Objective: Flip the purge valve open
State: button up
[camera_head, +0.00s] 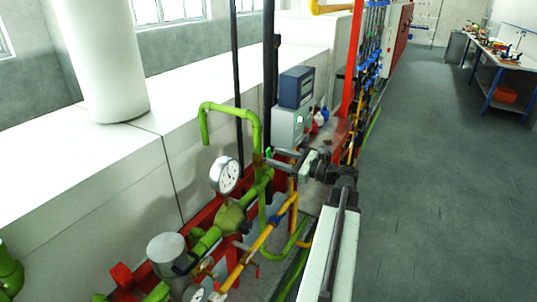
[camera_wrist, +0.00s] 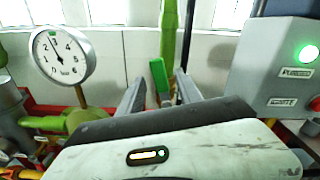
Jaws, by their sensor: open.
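A valve with a small bright green lever handle (camera_wrist: 160,78) shows in the wrist view between my two fingers, standing nearly upright in front of a green pipe. In the head view the green handle (camera_head: 268,153) is a small patch beside the bent green pipe (camera_head: 256,125). My gripper (camera_wrist: 158,88) is open, with one finger on each side of the lever in the picture. I cannot tell whether either finger touches it or how deep it sits between them. In the head view my gripper (camera_head: 277,159) reaches left to the pipework. The valve's lower body is hidden behind my gripper.
A round gauge (camera_wrist: 62,55) stands left of my gripper; it also shows in the head view (camera_head: 225,175). A grey box with a lit green lamp (camera_wrist: 290,70) is close on the right. Yellow pipes (camera_head: 268,236) run below. The floor (camera_head: 420,190) at right is clear.

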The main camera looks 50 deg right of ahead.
aim_at(270, 155)
jog(key=x, duration=0.3)
jog(key=shift+w+a, duration=0.15)
jog(key=shift+w, duration=0.2)
grip_shut()
dwell(1.1)
